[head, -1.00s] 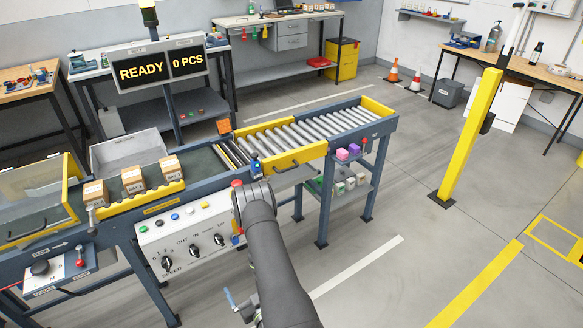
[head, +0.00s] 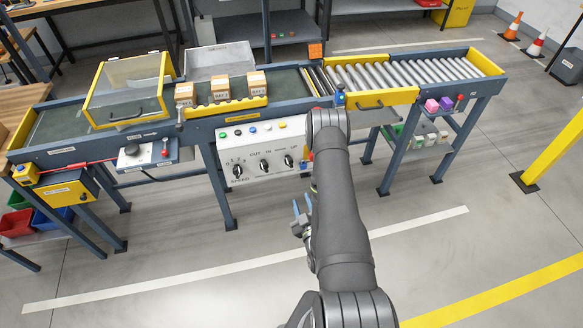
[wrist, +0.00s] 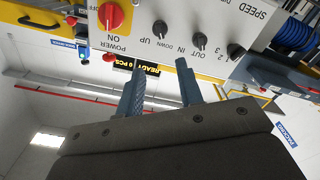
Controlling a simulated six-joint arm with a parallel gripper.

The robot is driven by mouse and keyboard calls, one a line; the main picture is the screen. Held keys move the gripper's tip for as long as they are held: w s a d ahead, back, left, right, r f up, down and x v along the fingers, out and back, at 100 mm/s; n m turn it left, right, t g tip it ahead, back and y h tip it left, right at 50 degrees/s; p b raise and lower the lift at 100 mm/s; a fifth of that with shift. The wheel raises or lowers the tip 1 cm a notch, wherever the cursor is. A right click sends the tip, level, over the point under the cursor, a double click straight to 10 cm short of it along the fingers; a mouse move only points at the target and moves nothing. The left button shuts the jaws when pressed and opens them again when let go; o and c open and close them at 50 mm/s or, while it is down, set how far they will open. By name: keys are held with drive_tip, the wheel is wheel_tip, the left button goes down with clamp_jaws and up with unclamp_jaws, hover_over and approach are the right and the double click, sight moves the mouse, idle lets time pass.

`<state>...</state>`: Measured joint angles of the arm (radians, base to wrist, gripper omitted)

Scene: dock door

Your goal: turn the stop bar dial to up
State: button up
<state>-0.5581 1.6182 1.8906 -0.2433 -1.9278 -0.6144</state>
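The control panel (head: 225,182) hangs on the front of the conveyor. Its black dial marked UP (head: 289,160), which fits the stop bar dial, is the rightmost of three black dials; it also shows upside down in the wrist view (wrist: 159,28). The exact angle of its pointer is too small to tell. My gripper (head: 302,206) is below and in front of the panel, apart from it. In the wrist view my gripper (wrist: 160,90) is open, with two blue-grey fingers apart and nothing between them.
The OUT/IN dial (head: 263,163) and speed dial (head: 238,170) sit left of the UP dial. A red power knob (wrist: 110,15) is beside it on yellow. Boxes (head: 221,88) stand on the conveyor above. The floor in front is clear.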

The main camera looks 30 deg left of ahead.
sight(290, 166)
drive_tip(key=x, duration=1.6)
drive_tip(key=shift+w+a, duration=0.1)
drive_tip(key=c, duration=0.6)
drive_tip(key=shift+m, duration=0.4)
drive_tip(key=m, duration=0.5)
drive_tip(key=shift+m, duration=0.3)
drive_tip(key=m, duration=0.5)
drive_tip(key=shift+m, duration=0.4)
